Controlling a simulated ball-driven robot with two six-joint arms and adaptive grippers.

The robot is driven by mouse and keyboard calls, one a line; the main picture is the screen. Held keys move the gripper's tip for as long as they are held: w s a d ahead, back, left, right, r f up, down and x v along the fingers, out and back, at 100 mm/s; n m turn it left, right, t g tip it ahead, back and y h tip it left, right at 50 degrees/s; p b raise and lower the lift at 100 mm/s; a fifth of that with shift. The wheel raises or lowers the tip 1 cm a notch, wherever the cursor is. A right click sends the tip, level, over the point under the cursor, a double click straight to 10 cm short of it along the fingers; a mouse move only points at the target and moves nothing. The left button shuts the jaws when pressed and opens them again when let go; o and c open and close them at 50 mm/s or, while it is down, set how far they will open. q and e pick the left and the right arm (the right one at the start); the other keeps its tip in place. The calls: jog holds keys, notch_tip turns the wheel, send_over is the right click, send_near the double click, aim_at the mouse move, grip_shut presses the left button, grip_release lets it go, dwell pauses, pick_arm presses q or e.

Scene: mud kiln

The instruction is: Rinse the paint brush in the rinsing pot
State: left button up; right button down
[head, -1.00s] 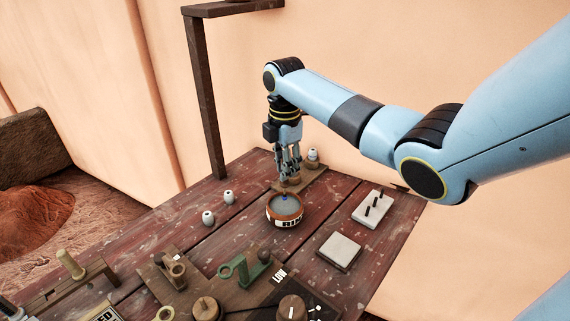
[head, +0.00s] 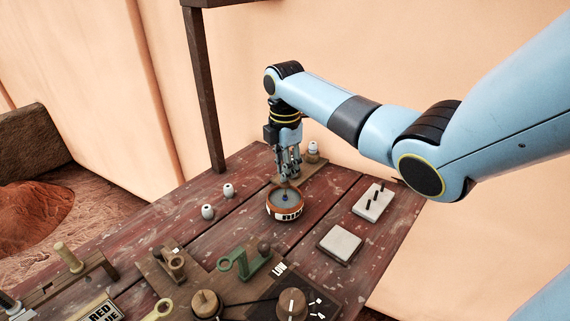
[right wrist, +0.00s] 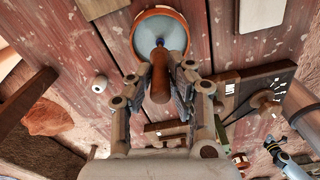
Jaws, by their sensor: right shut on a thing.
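The rinsing pot (head: 284,213), a round orange-brown bowl with a pale lettered band and grey-blue liquid, stands on the red plank table. My right gripper (head: 289,178) is above its far side, fingers pointing down. It is shut on the paint brush (right wrist: 160,78), whose brown handle sits between the fingers in the right wrist view. The brush's blue tip (head: 285,197) is over or in the liquid, inside the rim (right wrist: 137,38); its depth is unclear. What may be my left gripper (right wrist: 276,149) shows small at the lower right of the wrist view; its fingers are unclear.
Two small white pots (head: 208,212) stand left of the rinsing pot. A peg block (head: 372,202) and a pale tile (head: 340,244) lie to the right. A green ring holder (head: 245,263) and dial board (head: 292,303) are nearer. A dark post (head: 207,100) rises behind.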

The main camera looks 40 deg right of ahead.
jog(key=shift+f, duration=0.5)
dwell(0.4)
jog(key=shift+a, duration=0.1)
